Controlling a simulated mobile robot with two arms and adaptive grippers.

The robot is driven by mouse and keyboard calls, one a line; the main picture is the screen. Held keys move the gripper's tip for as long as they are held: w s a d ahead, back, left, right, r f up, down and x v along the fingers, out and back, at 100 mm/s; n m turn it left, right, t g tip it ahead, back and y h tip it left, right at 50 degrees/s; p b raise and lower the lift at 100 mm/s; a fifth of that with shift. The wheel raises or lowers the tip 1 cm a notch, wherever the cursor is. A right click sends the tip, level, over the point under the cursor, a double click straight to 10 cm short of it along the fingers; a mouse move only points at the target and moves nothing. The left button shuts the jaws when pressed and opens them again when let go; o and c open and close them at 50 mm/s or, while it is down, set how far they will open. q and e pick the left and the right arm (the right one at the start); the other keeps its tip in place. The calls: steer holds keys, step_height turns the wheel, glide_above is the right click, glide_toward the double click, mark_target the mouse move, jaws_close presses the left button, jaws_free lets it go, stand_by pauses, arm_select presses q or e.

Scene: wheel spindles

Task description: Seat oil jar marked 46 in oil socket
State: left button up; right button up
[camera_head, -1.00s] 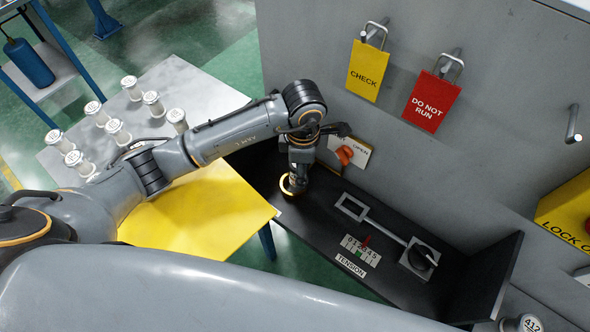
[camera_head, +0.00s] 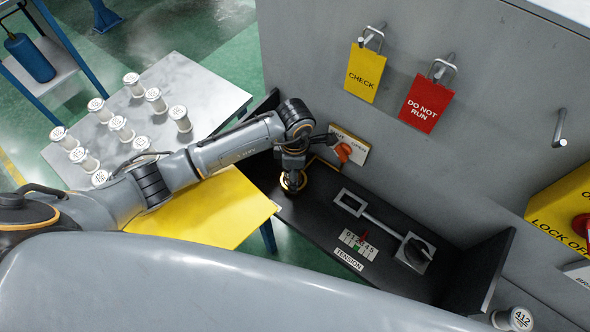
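Several white jars with marked lids, one of them a jar (camera_head: 179,117) near the middle, stand on the grey-white table at the left. Their numbers are too small to read surely, so I cannot tell which is marked 46. My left gripper (camera_head: 292,182) points down over the left part of the black shelf. A yellow-orange ring (camera_head: 303,181) shows at its lower end; I cannot tell whether this is the oil socket. My arm hides the fingers and anything between them. My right gripper is not in view.
The black shelf (camera_head: 395,215) carries a tension lever (camera_head: 378,218) and scale. A jar marked 412 (camera_head: 519,319) stands at lower right.

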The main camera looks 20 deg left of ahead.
arm_select(q)
steer(key=shift+r, duration=0.2)
steer(key=shift+d+r, duration=0.1)
steer(key=shift+r, duration=0.45)
step_height(320, 180, up, 10)
steer(key=b, duration=0.3)
steer(key=shift+f, duration=0.25)
steer(key=shift+r, duration=0.75)
steer(key=shift+f, duration=0.1)
